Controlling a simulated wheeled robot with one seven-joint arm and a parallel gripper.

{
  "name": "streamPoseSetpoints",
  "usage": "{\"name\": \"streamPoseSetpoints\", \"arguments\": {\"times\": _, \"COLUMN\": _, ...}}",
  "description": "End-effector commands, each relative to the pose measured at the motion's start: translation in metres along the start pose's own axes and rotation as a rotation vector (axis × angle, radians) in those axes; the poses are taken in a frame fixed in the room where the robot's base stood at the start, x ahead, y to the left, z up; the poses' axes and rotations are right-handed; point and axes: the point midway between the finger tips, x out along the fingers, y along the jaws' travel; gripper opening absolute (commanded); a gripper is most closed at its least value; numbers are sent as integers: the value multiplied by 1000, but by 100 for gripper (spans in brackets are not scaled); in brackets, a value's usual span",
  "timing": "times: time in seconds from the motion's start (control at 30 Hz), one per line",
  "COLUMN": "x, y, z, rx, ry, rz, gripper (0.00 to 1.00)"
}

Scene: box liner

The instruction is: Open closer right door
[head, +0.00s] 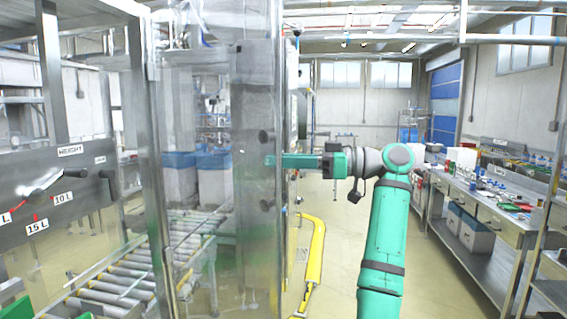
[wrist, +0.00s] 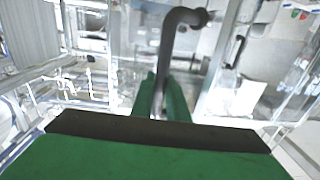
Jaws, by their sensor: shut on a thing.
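The closer right door (head: 205,110) is a tall transparent panel in a metal frame in the head view. Its edge stands just left of my arm. My gripper (head: 272,160) reaches left to this edge, and its fingertips show through the clear panel. In the wrist view, my green fingers (wrist: 162,95) are shut on a dark, bent bar handle (wrist: 168,45), which runs down between them. In the head view the handle is hard to make out; dark round fittings (head: 263,137) show on the panel near the fingertips. I cannot tell whether the door is ajar.
A roller conveyor (head: 115,290) runs inside the machine, with blue-and-white boxes (head: 180,178) behind the panel. A yellow floor rail (head: 317,255) stands beyond the door. A workbench (head: 490,205) lines the right; the floor between is clear.

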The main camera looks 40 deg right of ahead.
Motion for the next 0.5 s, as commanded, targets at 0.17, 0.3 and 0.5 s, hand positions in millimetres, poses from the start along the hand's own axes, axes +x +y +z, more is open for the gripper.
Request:
{"name": "streamPoseSetpoints", "arguments": {"times": 0.17, "x": 8, "y": 6, "z": 0, "rx": 2, "ry": -2, "rz": -29, "gripper": 0}}
{"name": "streamPoseSetpoints", "arguments": {"times": 0.3, "x": 9, "y": 9, "z": 0, "rx": 2, "ry": -2, "rz": -39, "gripper": 0}}
{"name": "streamPoseSetpoints", "arguments": {"times": 0.5, "x": 10, "y": 10, "z": 0, "rx": 0, "ry": -2, "rz": -43, "gripper": 0}}
